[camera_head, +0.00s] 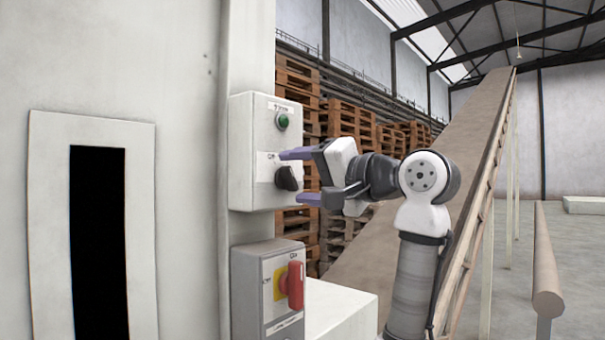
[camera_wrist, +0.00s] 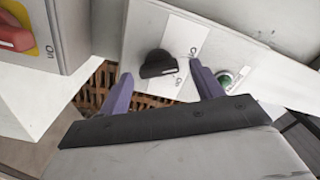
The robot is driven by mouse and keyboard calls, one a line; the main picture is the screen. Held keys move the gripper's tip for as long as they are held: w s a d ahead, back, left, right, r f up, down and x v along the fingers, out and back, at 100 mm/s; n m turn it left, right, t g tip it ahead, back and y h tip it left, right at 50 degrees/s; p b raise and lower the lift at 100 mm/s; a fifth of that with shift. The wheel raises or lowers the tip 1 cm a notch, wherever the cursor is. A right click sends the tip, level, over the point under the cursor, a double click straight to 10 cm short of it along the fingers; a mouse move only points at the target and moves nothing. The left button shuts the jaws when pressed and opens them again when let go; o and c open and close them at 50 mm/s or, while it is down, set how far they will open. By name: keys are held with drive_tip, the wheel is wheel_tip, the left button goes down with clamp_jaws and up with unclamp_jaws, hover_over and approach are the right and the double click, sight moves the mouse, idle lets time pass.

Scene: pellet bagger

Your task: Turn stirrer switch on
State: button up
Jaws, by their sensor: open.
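The black rotary switch (camera_head: 287,178) is on a white control box (camera_head: 245,150) mounted on the pale machine wall. It also shows in the wrist view (camera_wrist: 158,64), with an "On" label beside it. A green round button (camera_head: 282,121) sits above the switch on the same box. My gripper (camera_head: 298,176) is open and empty in front of the box, its purple fingers facing the switch. In the wrist view the switch lies ahead of the gap between the fingers (camera_wrist: 163,88), apparently untouched. Whether the switch points to on is not clear.
A grey box with a red rotary handle (camera_head: 295,284) on a yellow plate is just below. A white block (camera_head: 340,312) juts out beside it. Wooden pallets (camera_head: 298,80) are stacked behind. A conveyor (camera_head: 440,170) rises at right, with a round rail (camera_head: 546,270) nearby.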

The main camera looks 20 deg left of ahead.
drive_tip(key=c, duration=1)
drive_tip(key=shift+m, duration=0.4)
drive_tip(key=m, duration=0.3)
drive_tip(key=m+b, duration=0.1)
drive_tip(key=m, duration=0.7)
drive_tip(key=shift+f, duration=0.25)
drive_tip(key=o, duration=1)
